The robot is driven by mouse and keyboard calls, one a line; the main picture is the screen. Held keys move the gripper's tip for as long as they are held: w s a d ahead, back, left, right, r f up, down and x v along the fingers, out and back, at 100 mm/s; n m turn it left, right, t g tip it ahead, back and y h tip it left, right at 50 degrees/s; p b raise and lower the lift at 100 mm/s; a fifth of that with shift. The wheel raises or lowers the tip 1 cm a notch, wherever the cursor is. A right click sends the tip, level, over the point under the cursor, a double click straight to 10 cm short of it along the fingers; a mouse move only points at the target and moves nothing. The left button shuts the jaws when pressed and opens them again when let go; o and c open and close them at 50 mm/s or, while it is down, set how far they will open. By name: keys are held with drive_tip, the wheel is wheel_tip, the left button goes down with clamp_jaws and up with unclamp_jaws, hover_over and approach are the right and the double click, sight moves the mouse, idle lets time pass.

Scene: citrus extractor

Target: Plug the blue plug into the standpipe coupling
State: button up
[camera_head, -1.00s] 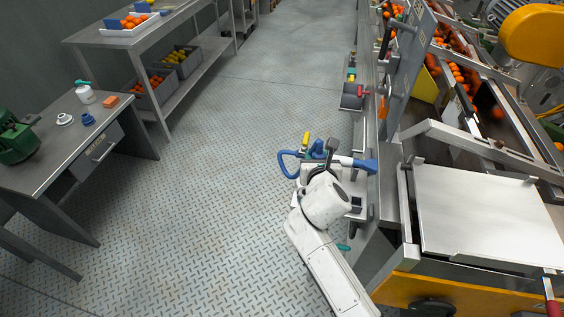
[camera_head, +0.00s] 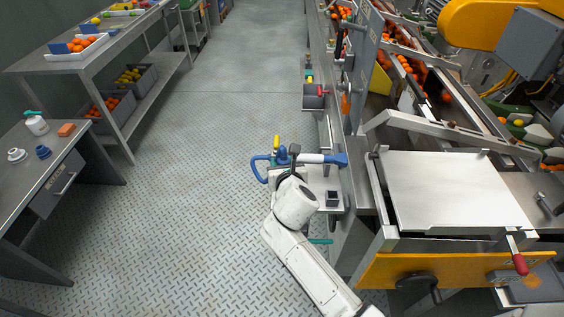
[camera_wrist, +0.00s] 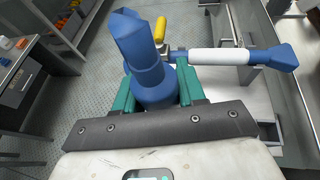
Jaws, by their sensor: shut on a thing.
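My gripper (camera_wrist: 157,88) is shut on the blue plug (camera_wrist: 152,82), whose lower body sits between the two green fingers in the wrist view. A blue angled part rises from it toward the upper left. Close behind it are a yellow lever (camera_wrist: 160,30) and a small metal fitting, probably the standpipe coupling; the plug hides part of it. I cannot tell whether plug and fitting touch. A white bar (camera_wrist: 221,57) with a blue flared end runs right from there. In the head view the blue part (camera_head: 282,156) shows beyond my wrist, under the yellow lever.
The floor between is clear.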

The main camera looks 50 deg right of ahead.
drive_tip(key=shift+f+b, duration=1.45)
drive_tip(key=shift+f, duration=1.05)
drive_tip(key=shift+p, duration=0.95)
drive_tip(key=shift+f+b, duration=1.45)
drive_tip(key=shift+f, duration=0.55)
drive_tip(key=o, duration=1.1)
drive_tip(key=shift+o, duration=0.2)
drive_tip(key=v, duration=1.1)
